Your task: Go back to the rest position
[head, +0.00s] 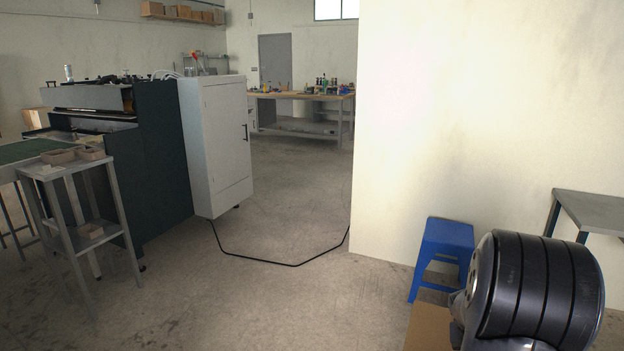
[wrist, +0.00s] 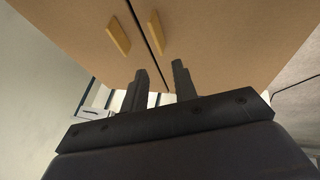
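My gripper (wrist: 160,82) shows in the wrist view with its two dark fingers apart and nothing between them. Behind the fingers is a tan wooden surface with a dark seam and two lighter wooden handles (wrist: 118,36), one on each side of the seam. The fingers are apart from the handles as far as I can tell. In the head view a dark, rounded part of my own arm fills the lower right, and my gripper is not visible there.
A blue stool (head: 445,240) stands by the white wall (head: 440,130), near a grey table (head: 595,208). A grey side table (head: 75,165) with trays stands left, beside a dark machine (head: 150,150) and a white cabinet (head: 222,140). A black cable (head: 270,262) crosses the open floor.

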